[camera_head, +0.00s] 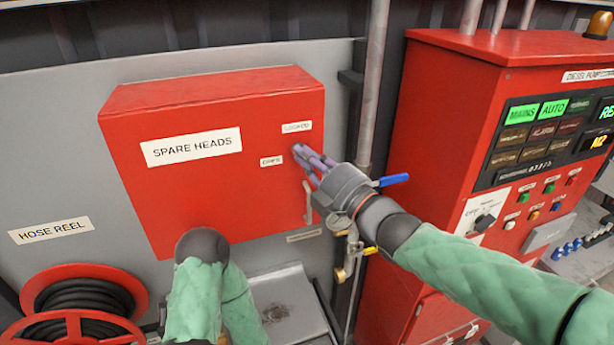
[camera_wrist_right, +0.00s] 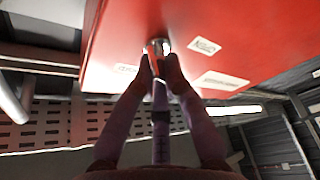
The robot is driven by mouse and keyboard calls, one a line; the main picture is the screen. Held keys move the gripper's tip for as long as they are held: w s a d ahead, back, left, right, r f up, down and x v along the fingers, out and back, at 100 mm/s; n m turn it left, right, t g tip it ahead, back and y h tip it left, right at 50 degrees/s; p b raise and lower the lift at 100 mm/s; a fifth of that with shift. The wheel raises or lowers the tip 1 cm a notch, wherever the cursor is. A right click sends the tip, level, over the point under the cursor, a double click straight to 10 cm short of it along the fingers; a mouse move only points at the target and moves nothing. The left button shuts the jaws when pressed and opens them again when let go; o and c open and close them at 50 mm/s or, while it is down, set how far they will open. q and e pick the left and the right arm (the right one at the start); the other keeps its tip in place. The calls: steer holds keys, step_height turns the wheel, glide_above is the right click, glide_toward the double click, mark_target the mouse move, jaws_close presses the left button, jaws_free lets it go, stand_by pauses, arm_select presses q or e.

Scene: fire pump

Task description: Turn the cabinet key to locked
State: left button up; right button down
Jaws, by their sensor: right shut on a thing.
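The red cabinet (camera_head: 215,190) marked SPARE HEADS is on the grey wall panel at the left of the head view. Near its right edge are a LOCKED label (camera_head: 297,127) and an OPEN label (camera_head: 271,161). My right gripper (camera_head: 299,151) is at the cabinet face beside these labels. In the right wrist view its fingers (camera_wrist_right: 159,66) close together on the key at a round silver lock (camera_wrist_right: 157,45). The fingers hide most of the key, so I cannot tell which label it points to. My left gripper is not in view.
The red pump panel (camera_head: 450,130) is further right. A hose reel (camera_head: 80,300) is at lower left. My left arm bends in front of the cabinet's lower edge.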

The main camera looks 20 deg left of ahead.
steer(key=m+t+b, duration=0.1)
steer(key=m+b, duration=0.2)
steer(key=b, duration=0.1)
steer(key=m+t+b, duration=0.2)
steer(key=m+b, duration=0.2)
steer(key=b, duration=0.1)
steer(key=f+m+t+h+b, duration=0.1)
steer(key=m+b, duration=0.2)
steer(key=b, duration=0.1)
steer(key=shift+s+a+b, duration=0.1)
steer(key=shift+a+b, duration=0.05)
steer(key=shift+b, duration=0.25)
steer(key=m+t+b, duration=0.1)
steer(key=m, duration=0.1)
steer(key=shift+m+h, duration=0.4)
steer(key=shift+r+m+t+h+b, duration=0.15)
steer(key=shift+m+t+h, duration=0.3)
steer(key=shift+m, duration=0.6)
steer(key=shift+f+m+t+h+b, duration=0.15)
steer(key=shift+m+t+h, duration=0.3)
steer(key=shift+m, duration=0.6)
steer(key=shift+r, duration=0.15)
steer(key=c, duration=1.3)
jaws_free()
